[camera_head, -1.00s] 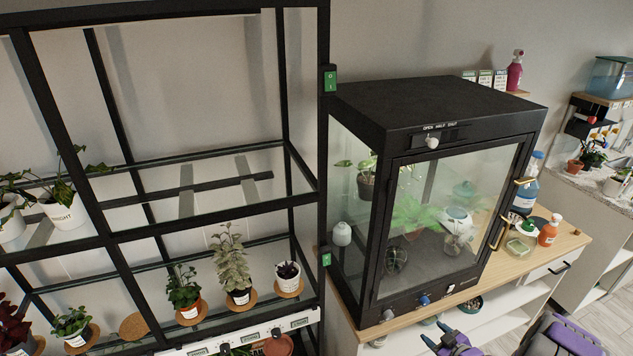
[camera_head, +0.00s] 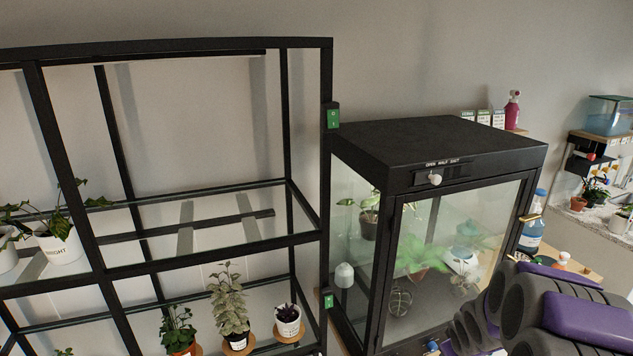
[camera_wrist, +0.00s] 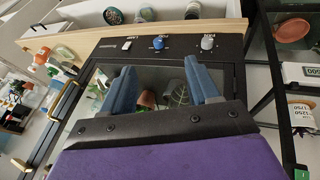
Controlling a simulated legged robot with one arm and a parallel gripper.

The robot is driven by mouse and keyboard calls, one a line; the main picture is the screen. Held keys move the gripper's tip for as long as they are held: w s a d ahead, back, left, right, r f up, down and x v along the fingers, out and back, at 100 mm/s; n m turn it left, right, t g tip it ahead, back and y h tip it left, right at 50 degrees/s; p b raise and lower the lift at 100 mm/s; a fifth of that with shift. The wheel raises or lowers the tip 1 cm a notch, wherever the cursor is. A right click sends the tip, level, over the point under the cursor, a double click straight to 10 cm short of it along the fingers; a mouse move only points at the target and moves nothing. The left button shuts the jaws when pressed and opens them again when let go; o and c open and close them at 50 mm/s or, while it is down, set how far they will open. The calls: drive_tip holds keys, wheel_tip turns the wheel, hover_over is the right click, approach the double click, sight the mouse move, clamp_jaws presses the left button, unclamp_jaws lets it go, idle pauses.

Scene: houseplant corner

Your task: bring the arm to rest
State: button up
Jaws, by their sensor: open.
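My gripper (camera_wrist: 162,90) shows in the wrist view with its two blue fingers spread apart and nothing between them. Behind the fingers is the front of the black glass-sided cabinet (camera_wrist: 172,46), with its knobs along one edge. In the head view my arm, purple and dark grey, fills the lower right corner, in front of the cabinet's lower right part. The fingertips are not clearly visible there. The cabinet (camera_head: 440,140) stands in the middle right with its glass door shut and plants inside.
A black shelf rack (camera_head: 210,250) with potted plants stands at the left. A shelf with a tank (camera_head: 610,113) is at the far right.

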drive_tip(key=s+a+r+m+g, duration=0.1)
drive_tip(key=s+a+r+g, duration=0.1)
drive_tip(key=s+a, duration=0.4)
drive_tip(key=s+a+r+m+g+y+b, duration=0.1)
drive_tip(key=s+a+r, duration=0.4)
drive_tip(key=s, duration=1.2)
drive_tip(key=s+a+r+m+g+y+b, duration=0.1)
drive_tip(key=s+a+r+g, duration=0.2)
drive_tip(key=s+a, duration=0.6)
drive_tip(key=s+r, duration=0.1)
drive_tip(key=s, duration=0.2)
drive_tip(key=shift+r+m+g, duration=0.25)
drive_tip(key=shift+m+g, duration=0.15)
